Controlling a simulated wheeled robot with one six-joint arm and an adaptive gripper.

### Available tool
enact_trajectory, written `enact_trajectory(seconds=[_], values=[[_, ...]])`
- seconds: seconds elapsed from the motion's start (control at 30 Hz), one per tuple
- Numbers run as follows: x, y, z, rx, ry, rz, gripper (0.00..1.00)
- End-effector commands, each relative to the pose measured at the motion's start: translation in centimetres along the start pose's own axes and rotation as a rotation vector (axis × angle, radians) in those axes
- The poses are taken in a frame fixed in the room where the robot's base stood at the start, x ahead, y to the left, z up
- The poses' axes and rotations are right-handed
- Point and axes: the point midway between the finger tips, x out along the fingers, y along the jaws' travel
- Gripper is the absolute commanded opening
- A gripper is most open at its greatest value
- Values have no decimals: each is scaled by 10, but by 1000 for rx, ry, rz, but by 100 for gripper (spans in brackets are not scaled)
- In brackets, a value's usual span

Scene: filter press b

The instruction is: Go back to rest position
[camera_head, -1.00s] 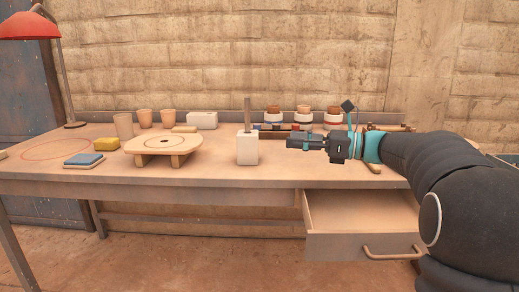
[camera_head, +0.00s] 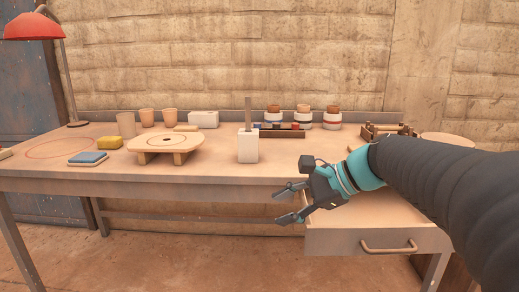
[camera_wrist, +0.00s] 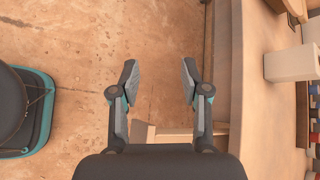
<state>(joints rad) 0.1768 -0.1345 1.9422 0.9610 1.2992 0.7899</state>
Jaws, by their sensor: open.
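My gripper (camera_head: 283,205) is open and empty in the head view. It hangs in front of the table's front edge, by the left side of the open drawer (camera_head: 345,242). My arm comes in from the right and hides part of the drawer's inside and the right part of the table.
The drawer juts out at the front right.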

Motion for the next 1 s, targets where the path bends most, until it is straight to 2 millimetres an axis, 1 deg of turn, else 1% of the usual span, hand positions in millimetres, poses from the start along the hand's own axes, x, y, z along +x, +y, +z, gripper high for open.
enact_trajectory(seconds=[0.03,0.07,0.1,0.17,0.2,0.4,0.5,0.6,0.7,0.83,1.0], values=[[0,23,3,-90,61,32,46],[-1,36,2,-149,100,55,46],[-2,54,0,-228,150,87,46],[-5,79,-4,-349,222,137,46],[-7,96,-8,-431,269,172,46],[-26,169,-30,-855,475,373,46],[-36,196,-42,-1048,554,474,46],[-44,215,-51,-1201,610,561,46],[-50,226,-58,-1300,643,621,46],[-53,231,-62,-1357,662,656,46],[-53,232,-62,-1361,662,660,46]])
